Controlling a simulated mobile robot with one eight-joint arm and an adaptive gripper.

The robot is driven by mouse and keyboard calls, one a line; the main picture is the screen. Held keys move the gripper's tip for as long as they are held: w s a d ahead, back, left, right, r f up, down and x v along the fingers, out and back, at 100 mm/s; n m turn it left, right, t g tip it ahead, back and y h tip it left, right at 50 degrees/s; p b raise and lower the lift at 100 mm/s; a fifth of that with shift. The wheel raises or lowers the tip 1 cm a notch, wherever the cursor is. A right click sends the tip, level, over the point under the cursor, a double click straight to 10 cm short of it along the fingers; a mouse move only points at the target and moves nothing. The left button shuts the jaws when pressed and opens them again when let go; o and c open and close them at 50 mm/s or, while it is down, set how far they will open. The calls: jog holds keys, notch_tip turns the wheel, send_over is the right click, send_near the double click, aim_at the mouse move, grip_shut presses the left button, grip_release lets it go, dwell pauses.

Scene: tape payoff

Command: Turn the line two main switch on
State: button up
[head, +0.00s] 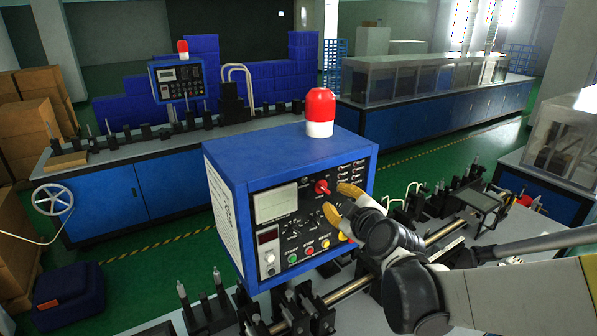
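A blue control box (285,150) with a black front panel stands close in front of me, with a red and white beacon (320,112) on top. A red rotary knob (322,187), probably the main switch, sits on the panel's upper right part. Its setting is too small to tell, and I cannot read a line number. My gripper (334,200) has two yellow-tipped fingers spread apart and empty, just right of and below the knob. Whether a fingertip touches the knob I cannot tell. My gripper and wrist hide part of the panel's lower right.
The panel also has a grey display (276,203), toggle switches (350,178) at upper right and coloured buttons (309,251) along the bottom. A second blue control box (177,80) stands on a bench farther back. Machine parts (440,200) crowd the right. Green floor (170,260) shows at left.

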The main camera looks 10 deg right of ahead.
aim_at(325, 190)
jog(key=x, duration=0.9)
jog(key=shift+p, duration=0.35)
jog(key=shift+s, duration=0.1)
grip_shut()
